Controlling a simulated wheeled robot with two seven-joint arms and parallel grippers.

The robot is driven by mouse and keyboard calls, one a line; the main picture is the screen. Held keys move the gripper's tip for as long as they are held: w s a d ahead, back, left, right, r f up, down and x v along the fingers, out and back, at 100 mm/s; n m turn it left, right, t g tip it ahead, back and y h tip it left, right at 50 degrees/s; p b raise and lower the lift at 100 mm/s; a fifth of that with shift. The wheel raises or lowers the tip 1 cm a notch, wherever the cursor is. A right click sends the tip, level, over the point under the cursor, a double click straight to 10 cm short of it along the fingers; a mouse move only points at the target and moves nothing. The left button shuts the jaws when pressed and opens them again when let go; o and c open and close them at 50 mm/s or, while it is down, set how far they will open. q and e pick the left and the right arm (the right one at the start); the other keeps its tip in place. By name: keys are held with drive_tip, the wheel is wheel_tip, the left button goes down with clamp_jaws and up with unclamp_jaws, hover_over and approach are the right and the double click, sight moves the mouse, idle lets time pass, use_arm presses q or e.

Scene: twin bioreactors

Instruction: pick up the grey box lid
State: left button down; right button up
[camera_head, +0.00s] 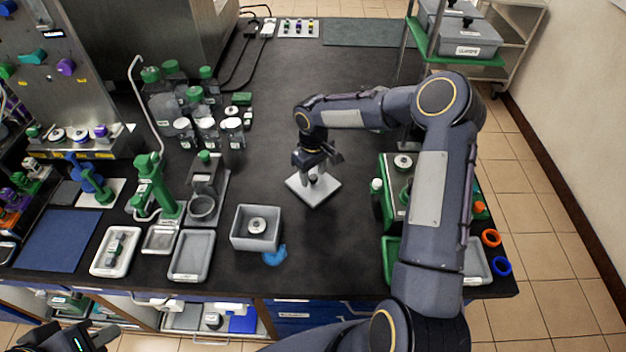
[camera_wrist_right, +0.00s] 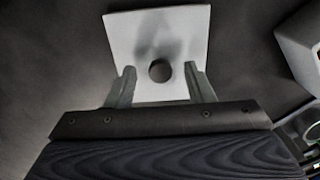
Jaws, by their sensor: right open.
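The grey box lid (camera_head: 322,194) is a flat, light grey square with a dark round knob in its middle. It lies on the black bench, to the right of the open grey box (camera_head: 243,236). My right gripper (camera_head: 316,170) is above the lid. In the right wrist view the open fingers (camera_wrist_right: 161,86) stand on either side of the knob (camera_wrist_right: 160,70), with a gap on each side, over the lid (camera_wrist_right: 190,35). I cannot tell how far the fingertips are above the lid. My left gripper (camera_head: 85,338) is at the bottom left corner, partly cut off, away from the bench.
A round white-topped item (camera_head: 257,225) sits in the grey box, and a blue item (camera_head: 274,256) lies beside it. Bottles (camera_head: 206,125) and trays (camera_head: 191,255) stand to the left. A green-framed unit (camera_head: 392,200) is at the right. The bench behind the lid is clear.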

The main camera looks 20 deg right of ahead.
drive_tip(key=shift+f, duration=0.25)
clamp_jaws()
